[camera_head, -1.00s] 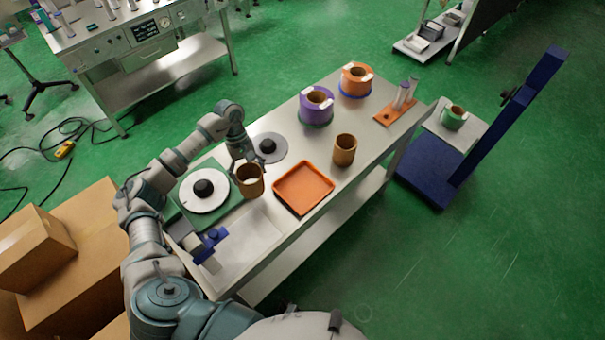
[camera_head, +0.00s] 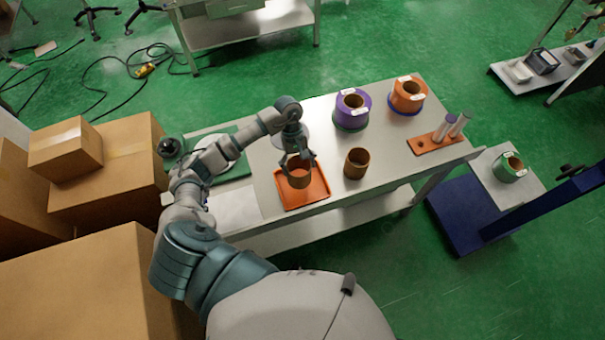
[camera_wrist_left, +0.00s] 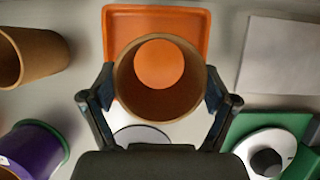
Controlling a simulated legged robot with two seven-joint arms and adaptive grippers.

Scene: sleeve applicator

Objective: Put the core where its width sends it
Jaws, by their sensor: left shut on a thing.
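My left gripper (camera_head: 297,160) is shut on a brown cardboard core (camera_head: 299,177), with one finger on each side of its rim. The core is upright over the orange tray (camera_head: 316,195); I cannot tell whether it touches the tray floor. In the left wrist view the held core (camera_wrist_left: 160,98) shows the orange tray (camera_wrist_left: 196,26) through its open middle. A second brown core (camera_head: 356,165) stands upright on the table, right of the tray. My right gripper does not show.
A purple roll (camera_head: 352,108) and an orange roll (camera_head: 408,95) stand at the back of the table. An orange holder (camera_head: 428,142) with pale posts is at the right. A blue lift (camera_head: 463,217) carries a green roll (camera_head: 510,167). Cardboard boxes (camera_head: 90,270) stand at left.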

